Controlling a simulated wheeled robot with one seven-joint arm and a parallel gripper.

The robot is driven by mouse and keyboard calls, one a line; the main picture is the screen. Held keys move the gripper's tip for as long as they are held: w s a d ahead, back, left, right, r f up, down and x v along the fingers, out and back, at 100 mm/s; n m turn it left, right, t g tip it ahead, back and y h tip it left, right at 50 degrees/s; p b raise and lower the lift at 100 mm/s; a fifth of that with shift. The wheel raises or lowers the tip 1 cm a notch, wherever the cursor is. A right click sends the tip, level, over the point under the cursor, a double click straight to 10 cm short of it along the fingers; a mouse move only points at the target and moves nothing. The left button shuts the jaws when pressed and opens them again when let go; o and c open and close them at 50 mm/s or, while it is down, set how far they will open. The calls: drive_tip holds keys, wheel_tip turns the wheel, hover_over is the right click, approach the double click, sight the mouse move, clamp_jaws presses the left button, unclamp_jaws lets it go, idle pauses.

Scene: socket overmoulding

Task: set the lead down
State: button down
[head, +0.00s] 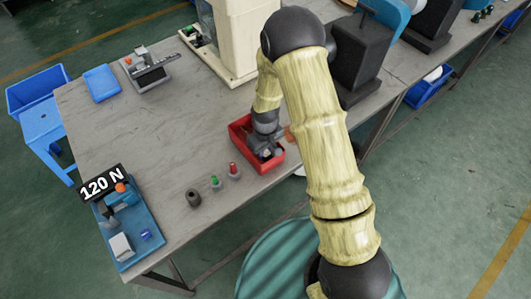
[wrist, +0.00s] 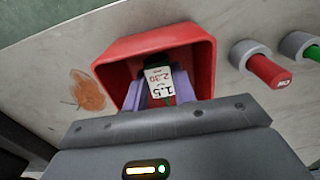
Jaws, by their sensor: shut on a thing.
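My gripper (head: 267,148) points down into the red tray (head: 263,166) on the workbench. In the wrist view its two pale purple fingers (wrist: 163,94) are inside the tray's rim (wrist: 150,44). They are shut on the lead, which shows as a white printed tag (wrist: 158,80) reading 1.5 and 2.30, with a bit of dark green beside it. The rest of the lead is hidden by the fingers and my gripper body. I cannot tell whether the lead touches the tray floor.
A beige machine (head: 240,40) stands behind. The bench's middle left is clear.

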drive_tip(key=shift+f, duration=0.85)
drive_tip(key=shift+f, duration=0.2)
drive_tip(key=c, duration=1.1)
unclamp_jaws()
drive_tip(key=shift+c, duration=0.2)
wheel_tip(320, 180, up, 12)
drive_tip(key=b, duration=0.1)
drive_tip(key=shift+r, duration=0.2)
drive_tip(key=shift+r, duration=0.1)
drive_tip(key=s+d+r+m+t, duration=0.2)
drive_tip(key=s+d+r+m, duration=0.4)
drive_tip(key=s+d+r, duration=0.5)
drive_tip(key=s+d, duration=0.1)
drive_tip(key=s, duration=0.2)
drive_tip(key=shift+r+m+t, duration=0.2)
drive_tip(key=shift+m+t, duration=0.1)
